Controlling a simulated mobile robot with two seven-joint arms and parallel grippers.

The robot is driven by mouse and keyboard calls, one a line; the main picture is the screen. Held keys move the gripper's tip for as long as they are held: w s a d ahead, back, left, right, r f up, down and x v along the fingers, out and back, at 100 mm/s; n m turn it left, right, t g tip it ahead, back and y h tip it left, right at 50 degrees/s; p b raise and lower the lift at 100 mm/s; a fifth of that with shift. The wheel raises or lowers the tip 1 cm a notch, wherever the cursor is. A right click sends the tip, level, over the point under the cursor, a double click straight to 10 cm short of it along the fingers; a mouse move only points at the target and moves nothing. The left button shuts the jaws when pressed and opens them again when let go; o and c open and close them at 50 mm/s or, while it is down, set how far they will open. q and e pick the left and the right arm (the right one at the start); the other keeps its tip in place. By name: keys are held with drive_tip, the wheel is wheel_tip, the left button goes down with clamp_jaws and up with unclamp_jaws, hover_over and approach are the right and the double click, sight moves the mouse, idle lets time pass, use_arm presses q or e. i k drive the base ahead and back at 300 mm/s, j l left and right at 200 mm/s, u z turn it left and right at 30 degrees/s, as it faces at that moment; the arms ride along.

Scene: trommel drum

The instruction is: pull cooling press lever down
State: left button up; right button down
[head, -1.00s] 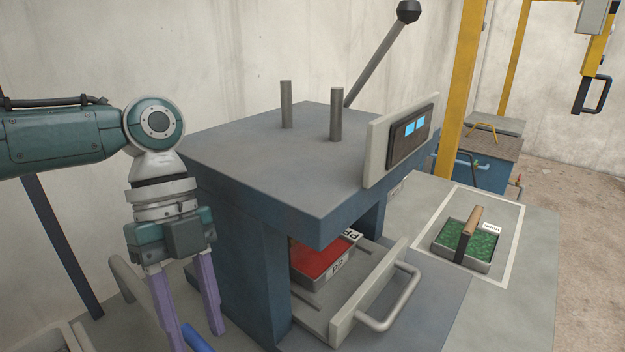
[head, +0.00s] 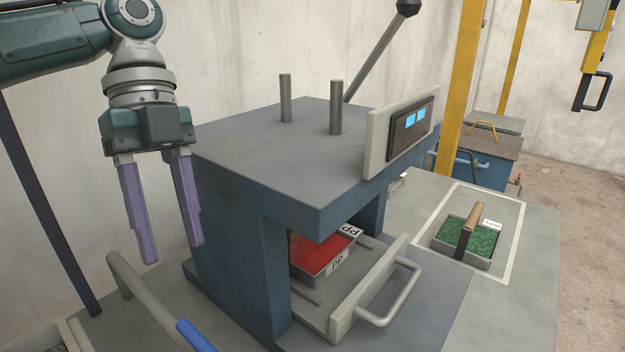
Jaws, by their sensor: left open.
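The cooling press (head: 270,165) is a grey-blue block in the middle of the head view. Its lever (head: 376,52) is a grey rod with a black knob (head: 408,7), rising up and to the right behind the press top. My left gripper (head: 172,252) is open and empty, its purple fingers pointing down to the left of the press, well away from the lever. A tray of red material (head: 318,258) labelled PP sits inside the press on a drawer with a grey handle (head: 392,300). My right gripper is not in view.
Two upright posts (head: 336,108) and a display panel (head: 408,130) stand on the press. A bin of green pieces (head: 484,240) sits on the right table inside a white outline. A yellow frame (head: 462,90) stands behind. A grey rail with a blue grip (head: 196,336) is at lower left.

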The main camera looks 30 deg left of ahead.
sight(405, 9)
drive_tip(key=k+l, duration=0.35)
drive_tip(key=l, duration=0.2)
drive_tip(key=k+l, duration=0.35)
drive_tip(key=l, duration=0.15)
